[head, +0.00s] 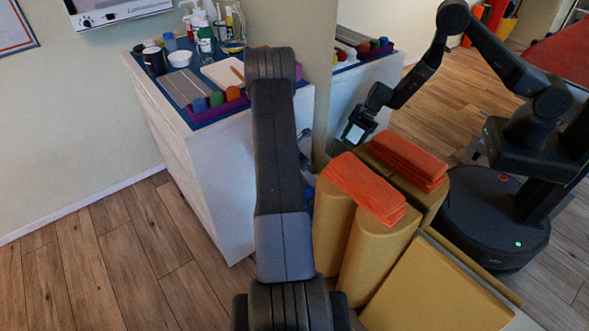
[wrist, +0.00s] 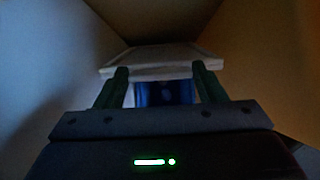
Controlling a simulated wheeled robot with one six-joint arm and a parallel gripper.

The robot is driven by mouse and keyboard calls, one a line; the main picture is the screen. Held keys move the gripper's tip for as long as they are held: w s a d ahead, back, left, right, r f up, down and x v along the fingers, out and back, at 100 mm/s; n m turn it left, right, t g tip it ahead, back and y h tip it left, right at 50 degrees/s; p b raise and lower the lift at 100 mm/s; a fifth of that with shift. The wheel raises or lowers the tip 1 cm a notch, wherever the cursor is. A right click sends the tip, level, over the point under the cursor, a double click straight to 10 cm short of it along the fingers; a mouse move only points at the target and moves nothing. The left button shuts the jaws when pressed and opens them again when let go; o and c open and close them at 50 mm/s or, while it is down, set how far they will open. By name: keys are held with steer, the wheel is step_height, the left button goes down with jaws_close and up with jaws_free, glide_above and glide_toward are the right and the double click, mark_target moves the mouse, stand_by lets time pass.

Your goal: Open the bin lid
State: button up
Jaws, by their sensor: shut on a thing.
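In the wrist view, a pale, flat bin lid (wrist: 160,61) spans the space at my fingertips. A dark blue bin body (wrist: 166,94) shows below it, between the fingers. My gripper (wrist: 163,78) has its two dark green fingers apart, with their tips at the lid's near edge; it is shut on the lid. The view is dim, so the exact contact is hard to see. In the head view, my arm hides the gripper and most of the bin. Only a sliver of blue (head: 308,198) shows right of the arm, low beside the white cabinet.
A white cabinet (head: 197,172) carrying bottles, cups and trays stands left of my arm. Tan bolsters (head: 334,228) with folded orange towels (head: 366,187) stand close on the right. A mirror behind them reflects my body. The wooden floor (head: 105,265) at the left is clear.

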steer(key=w+d+r+p, duration=0.2)
steer(key=w+d, duration=0.2)
steer(key=d, duration=0.1)
steer(key=shift+d, duration=0.4)
steer(key=shift+w+d, duration=0.65)
steer(key=shift+d, duration=0.05)
steer(key=o, duration=1.4)
steer(key=shift+f, duration=0.1)
steer(key=p+v, duration=0.1)
steer(key=v, duration=1.2)
steer(key=shift+s+a+r, duration=0.15)
steer(key=shift+s+r, duration=0.05)
steer(key=shift+r, duration=0.15)
